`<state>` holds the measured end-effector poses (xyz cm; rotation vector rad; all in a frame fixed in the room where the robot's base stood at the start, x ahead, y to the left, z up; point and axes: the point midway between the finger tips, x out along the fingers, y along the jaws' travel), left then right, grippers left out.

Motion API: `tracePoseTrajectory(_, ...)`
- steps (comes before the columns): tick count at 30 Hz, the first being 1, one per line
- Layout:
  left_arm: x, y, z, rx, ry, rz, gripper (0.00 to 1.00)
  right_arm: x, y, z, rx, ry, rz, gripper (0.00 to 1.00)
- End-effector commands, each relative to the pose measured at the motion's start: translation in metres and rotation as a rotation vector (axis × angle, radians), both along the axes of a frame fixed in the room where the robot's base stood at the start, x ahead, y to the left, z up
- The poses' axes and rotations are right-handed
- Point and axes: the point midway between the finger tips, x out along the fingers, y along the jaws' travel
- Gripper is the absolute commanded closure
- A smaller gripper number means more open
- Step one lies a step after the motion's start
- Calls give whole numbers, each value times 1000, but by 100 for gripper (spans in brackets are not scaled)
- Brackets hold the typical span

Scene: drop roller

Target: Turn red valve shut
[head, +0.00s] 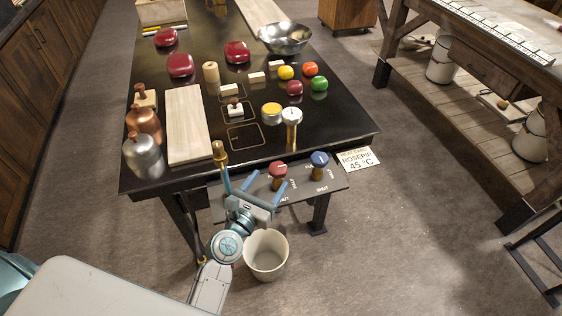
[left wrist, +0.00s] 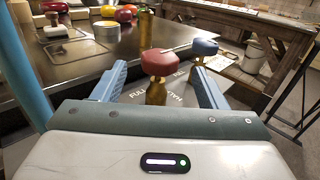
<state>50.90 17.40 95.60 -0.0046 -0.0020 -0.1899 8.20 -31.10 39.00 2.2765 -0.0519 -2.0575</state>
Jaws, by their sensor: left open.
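The red valve (head: 278,169) has a round red knob on a brass stem and stands on a dark plate (head: 232,212) at the table's front edge. The plate carries white words, including SHUT and FULL. My left gripper (head: 271,178) is open, with its blue fingers pointing at the red valve. In the left wrist view the red valve (left wrist: 166,63) shows between the finger tips, with gaps on both sides and its knob higher than the fingers. I cannot tell how far the tips reach past the stem. My right gripper is out of view.
A blue valve (head: 320,159) stands close right of the red one. A brass-topped blue upright (head: 219,155) stands close left of my gripper. A white bucket (head: 250,262) sits on the floor below. A sign (head: 357,159) reads ROSEHIP 45 °C. Pots, fruit and blocks crowd the table.

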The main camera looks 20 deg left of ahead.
Motion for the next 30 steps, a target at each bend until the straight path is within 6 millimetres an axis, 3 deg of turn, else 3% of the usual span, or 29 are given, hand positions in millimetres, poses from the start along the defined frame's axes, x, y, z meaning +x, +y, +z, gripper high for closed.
tracePoseTrajectory(6, 42, -8, 3, 3, -2, -1, 34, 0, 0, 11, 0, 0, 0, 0)
tracePoseTrajectory(12, 69, -14, 1, 3, -1, -2, 34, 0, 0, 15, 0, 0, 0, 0)
tracePoseTrajectory(25, 78, -15, 0, 4, 0, -2, 34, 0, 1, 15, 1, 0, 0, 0)
tracePoseTrajectory(30, 78, -15, 0, 4, 0, -2, 65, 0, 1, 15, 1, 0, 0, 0)
